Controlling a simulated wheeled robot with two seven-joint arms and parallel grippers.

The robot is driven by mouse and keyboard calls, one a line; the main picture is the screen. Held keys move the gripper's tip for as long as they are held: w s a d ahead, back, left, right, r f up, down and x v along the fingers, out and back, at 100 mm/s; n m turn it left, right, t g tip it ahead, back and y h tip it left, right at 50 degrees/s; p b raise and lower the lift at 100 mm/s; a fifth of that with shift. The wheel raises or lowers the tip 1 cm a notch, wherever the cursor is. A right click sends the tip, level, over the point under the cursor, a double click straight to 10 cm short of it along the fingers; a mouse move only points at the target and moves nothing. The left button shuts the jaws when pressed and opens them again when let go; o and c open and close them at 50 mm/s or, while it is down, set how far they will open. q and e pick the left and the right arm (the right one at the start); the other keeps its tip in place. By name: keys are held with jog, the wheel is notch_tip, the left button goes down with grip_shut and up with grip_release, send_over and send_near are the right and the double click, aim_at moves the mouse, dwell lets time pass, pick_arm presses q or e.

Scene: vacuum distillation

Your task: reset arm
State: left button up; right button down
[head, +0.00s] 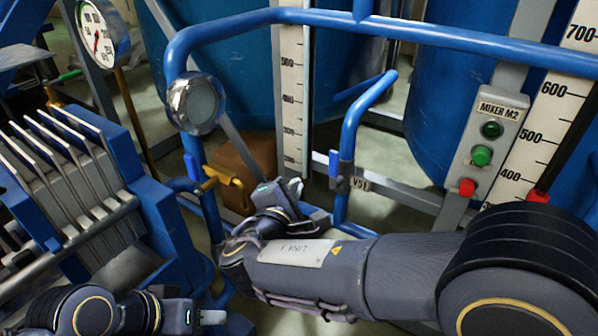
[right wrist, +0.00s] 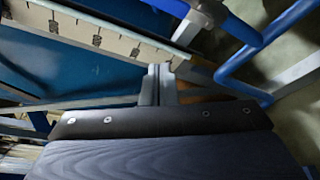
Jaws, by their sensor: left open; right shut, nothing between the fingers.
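My right arm reaches in from the right across the lower part of the head view. Its gripper (head: 293,188) is near the blue pipework, left of the valve tagged V51 (head: 360,184). In the right wrist view the two fingers of that gripper (right wrist: 158,84) are together with nothing between them. My left gripper (head: 211,317) is at the bottom left of the head view, pointing right, beside the blue base of the plate stack. It is open and looks empty, though only a small part of its fingers shows.
A finned plate stack (head: 70,165) in a blue frame stands at left. A blue rail (head: 400,28) crosses above. A yellow-handled valve (head: 226,183) is close left of my right gripper. The MIXER M2 button box (head: 487,145), level scales (head: 291,100) and blue tanks (head: 450,90) stand behind.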

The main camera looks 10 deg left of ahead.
jog(key=s+d+f+m+g+h, duration=0.25)
jog(key=d+m+g, duration=0.2)
jog(key=d, duration=0.85)
jog(key=s+d+f+m+g+h, duration=0.15)
jog(key=s+d+m+g, duration=0.35)
jog(key=d, duration=0.7)
jog(key=s+d+f+m+g+y, duration=0.1)
jog(key=s+d+f+m+y, duration=0.15)
jog(key=s+m+y, duration=0.4)
jog(key=s+d+f+m+y, duration=0.2)
jog(key=s+d+m+y, duration=0.1)
jog(key=s+m, duration=0.6)
notch_tip(320, 180, up, 37)
jog(key=s+p, duration=0.1)
jog(key=p, duration=3.5)
jog(key=shift+a+n, duration=0.25)
jog(key=shift+n, duration=0.05)
jog(key=shift+f, duration=0.15)
